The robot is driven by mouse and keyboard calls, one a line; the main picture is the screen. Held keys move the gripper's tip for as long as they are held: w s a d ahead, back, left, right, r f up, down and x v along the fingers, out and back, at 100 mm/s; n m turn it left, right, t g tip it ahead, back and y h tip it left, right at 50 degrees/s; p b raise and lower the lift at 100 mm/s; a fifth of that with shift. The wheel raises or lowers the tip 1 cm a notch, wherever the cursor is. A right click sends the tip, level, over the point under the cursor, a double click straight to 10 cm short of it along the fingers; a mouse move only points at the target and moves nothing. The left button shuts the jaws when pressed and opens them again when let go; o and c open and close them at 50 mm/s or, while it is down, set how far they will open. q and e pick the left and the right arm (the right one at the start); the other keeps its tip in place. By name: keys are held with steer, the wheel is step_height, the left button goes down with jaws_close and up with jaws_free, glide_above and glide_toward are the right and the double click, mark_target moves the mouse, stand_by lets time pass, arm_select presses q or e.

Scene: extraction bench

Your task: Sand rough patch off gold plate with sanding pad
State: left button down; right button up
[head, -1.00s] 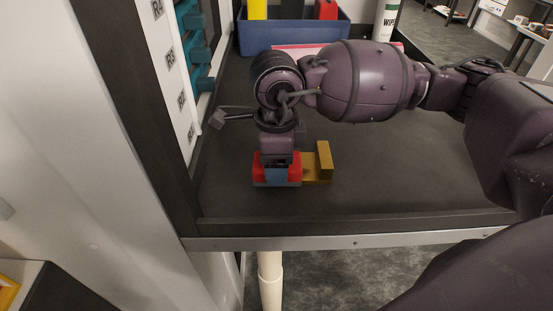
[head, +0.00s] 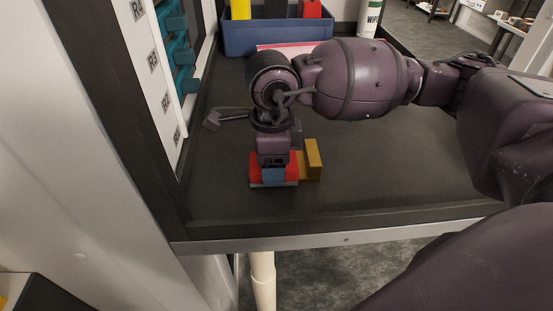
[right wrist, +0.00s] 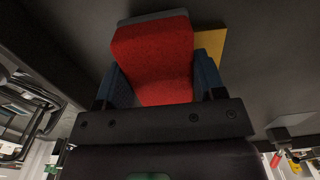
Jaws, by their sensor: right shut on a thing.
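The sanding pad (head: 291,168) is a red block with a grey lower layer. My right gripper (head: 273,174), with blue fingers, is shut on the pad and points down at the bench. The right wrist view also shows the red pad (right wrist: 155,60) between both blue fingers. The gold plate (head: 313,153) has a raised block at its right end. The pad covers its left part, so I cannot see the rough patch. I cannot tell how firmly the pad touches the plate. In the right wrist view, a corner of the gold plate (right wrist: 212,44) shows behind the pad. My left gripper is not in view.
The dark bench top (head: 400,180) is clear to the right of the plate. A blue bin (head: 270,38) with coloured items stands at the back, with a wipes canister (head: 369,18) to its right. A labelled white panel with teal parts (head: 160,75) borders the left side.

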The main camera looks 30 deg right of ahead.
steer(key=shift+w+a+f, duration=0.15)
steer(key=shift+w+a, duration=0.2)
steer(key=shift+a, duration=0.45)
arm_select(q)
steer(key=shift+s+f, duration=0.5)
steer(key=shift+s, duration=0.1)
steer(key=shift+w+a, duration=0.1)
arm_select(e)
steer(key=shift+s+d, duration=0.1)
steer(key=shift+d, duration=0.1)
